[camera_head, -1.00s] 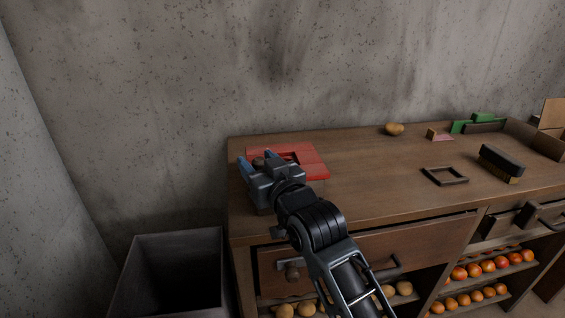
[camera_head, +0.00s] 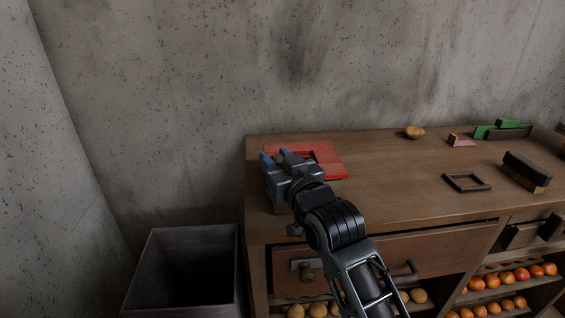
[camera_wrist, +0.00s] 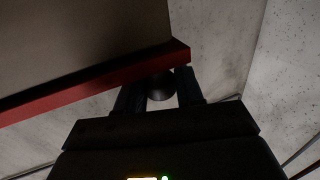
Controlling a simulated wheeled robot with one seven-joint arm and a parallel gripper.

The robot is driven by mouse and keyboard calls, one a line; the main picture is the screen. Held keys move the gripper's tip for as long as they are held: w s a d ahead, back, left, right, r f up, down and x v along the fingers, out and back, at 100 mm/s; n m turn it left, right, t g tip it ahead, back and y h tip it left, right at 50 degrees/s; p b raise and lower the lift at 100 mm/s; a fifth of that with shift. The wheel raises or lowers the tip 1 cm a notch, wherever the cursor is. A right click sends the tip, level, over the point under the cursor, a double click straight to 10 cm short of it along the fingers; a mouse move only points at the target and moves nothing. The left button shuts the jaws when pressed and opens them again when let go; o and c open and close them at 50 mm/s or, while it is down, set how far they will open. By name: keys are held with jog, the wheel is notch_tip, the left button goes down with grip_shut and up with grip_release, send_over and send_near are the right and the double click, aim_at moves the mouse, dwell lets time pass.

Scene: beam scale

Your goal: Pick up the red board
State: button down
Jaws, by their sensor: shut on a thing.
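The red board (camera_head: 328,162) lies flat on the left end of the wooden table, with a rectangular recess or opening in its top. My gripper (camera_head: 275,157) is at the board's left front edge, its fingers shut. In the wrist view the board shows as a red edge strip (camera_wrist: 100,84). There my gripper (camera_wrist: 160,85) is closed around a dark rounded knob (camera_wrist: 160,88) that sits against this edge and looks like part of the board. My wrist hides the board's near left part. I see no clear gap under the board.
The wooden table (camera_head: 395,185) has free room right of the board. A small dark frame (camera_head: 467,182), a black-and-tan block (camera_head: 526,171), a potato (camera_head: 414,132) and green pieces (camera_head: 500,130) lie farther right. An open dark bin (camera_head: 185,270) stands left of the table; a concrete wall is behind.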

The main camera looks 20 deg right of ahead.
notch_tip(320, 180, up, 4)
jog(key=shift+d+r, duration=0.1)
jog(key=s+d+r, duration=0.5)
jog(key=d+r, duration=0.1)
jog(key=d, duration=0.4)
jog(key=shift+d+r, duration=0.15)
jog(key=shift+d, duration=0.05)
